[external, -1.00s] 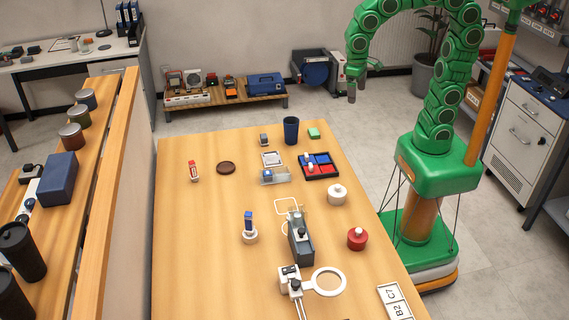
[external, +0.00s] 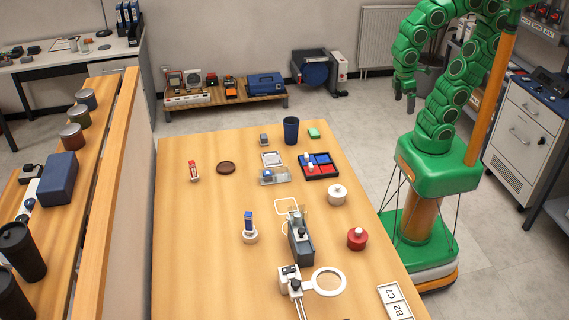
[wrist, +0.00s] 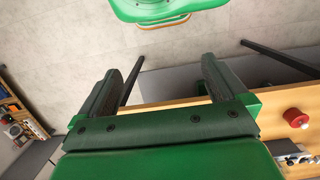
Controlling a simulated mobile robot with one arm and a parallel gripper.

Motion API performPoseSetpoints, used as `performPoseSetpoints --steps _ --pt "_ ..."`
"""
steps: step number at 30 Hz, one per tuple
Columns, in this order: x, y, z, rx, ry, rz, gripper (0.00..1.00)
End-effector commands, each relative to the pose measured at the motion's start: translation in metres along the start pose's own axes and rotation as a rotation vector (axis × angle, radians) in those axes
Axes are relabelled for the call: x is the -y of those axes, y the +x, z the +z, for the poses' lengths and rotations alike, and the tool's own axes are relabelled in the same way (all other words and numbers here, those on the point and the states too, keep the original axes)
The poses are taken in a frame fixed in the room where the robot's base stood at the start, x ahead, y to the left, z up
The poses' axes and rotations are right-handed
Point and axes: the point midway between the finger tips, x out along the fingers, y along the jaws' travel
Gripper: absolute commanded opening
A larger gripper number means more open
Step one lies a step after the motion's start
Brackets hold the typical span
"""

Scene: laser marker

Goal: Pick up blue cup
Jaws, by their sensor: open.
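The blue cup (external: 291,130) stands upright near the far edge of the wooden table (external: 200,260) in the external view. My gripper (external: 404,94) hangs in the air to the right of the cup, beyond the table's right edge and apart from it. In the wrist view my gripper (wrist: 160,80) is open and empty, with floor between its two dark fingers. The cup is not visible in the wrist view.
A green block (external: 313,133) sits right beside the cup, and a small grey item (external: 264,139) is to its left. A black tray (external: 334,176) with red and blue compartments is in front. The left of the table is mostly clear.

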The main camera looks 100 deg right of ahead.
Motion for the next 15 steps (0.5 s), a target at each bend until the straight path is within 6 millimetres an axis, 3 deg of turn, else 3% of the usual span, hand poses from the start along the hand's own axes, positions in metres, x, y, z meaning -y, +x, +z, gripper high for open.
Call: performPoseSetpoints --steps 11,15 --pt "-0.002 0.000 -0.003 -0.003 0.004 0.003 0.96" --pt "-0.020 0.003 -0.025 -0.044 0.021 0.041 0.96"
